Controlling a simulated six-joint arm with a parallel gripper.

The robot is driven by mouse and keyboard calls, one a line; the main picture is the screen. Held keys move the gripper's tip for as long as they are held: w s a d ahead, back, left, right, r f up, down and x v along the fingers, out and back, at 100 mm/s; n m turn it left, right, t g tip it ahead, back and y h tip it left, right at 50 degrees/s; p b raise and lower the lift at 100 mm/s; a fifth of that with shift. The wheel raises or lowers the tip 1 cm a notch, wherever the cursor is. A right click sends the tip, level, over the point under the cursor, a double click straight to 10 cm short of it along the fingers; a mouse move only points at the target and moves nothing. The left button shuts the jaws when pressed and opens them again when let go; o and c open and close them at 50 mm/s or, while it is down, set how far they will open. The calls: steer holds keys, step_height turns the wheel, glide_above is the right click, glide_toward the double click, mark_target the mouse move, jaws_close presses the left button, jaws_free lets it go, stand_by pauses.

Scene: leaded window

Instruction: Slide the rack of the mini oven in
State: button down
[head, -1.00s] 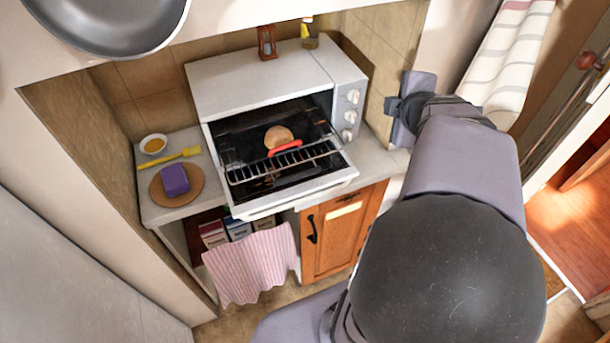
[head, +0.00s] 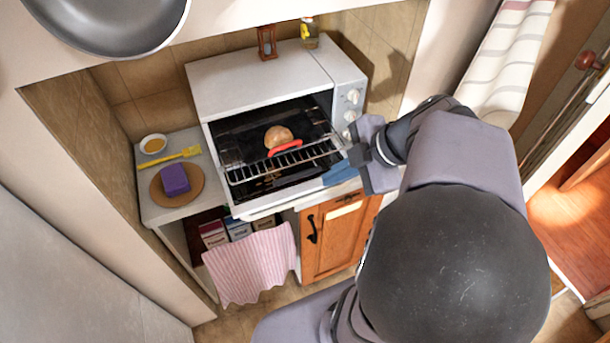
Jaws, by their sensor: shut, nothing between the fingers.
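The white mini oven (head: 245,85) stands on the counter with its door (head: 270,203) folded down. The wire rack (head: 260,174) sticks out of the oven's mouth above the door. A bun-like round item (head: 278,137) and a red curved piece (head: 285,148) are at the rack, inside the opening. My gripper (head: 340,173) is shut and empty, with its blue fingertips at the right front corner of the rack, over the right end of the door. Whether the fingertips touch the rack cannot be told. The gripper hides part of that corner.
Left of the oven are a bowl (head: 153,144), a yellow brush (head: 180,157) and a purple block (head: 174,179) on a round board (head: 191,195). A pink striped towel (head: 250,265) hangs below. A pan (head: 105,25) is at the upper left.

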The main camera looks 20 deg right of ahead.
steer(key=w+a+f, duration=0.3)
steer(key=w+f, duration=0.4)
steer(key=f, duration=0.1)
steer(key=shift+w, duration=0.35)
steer(key=shift+w, duration=0.1)
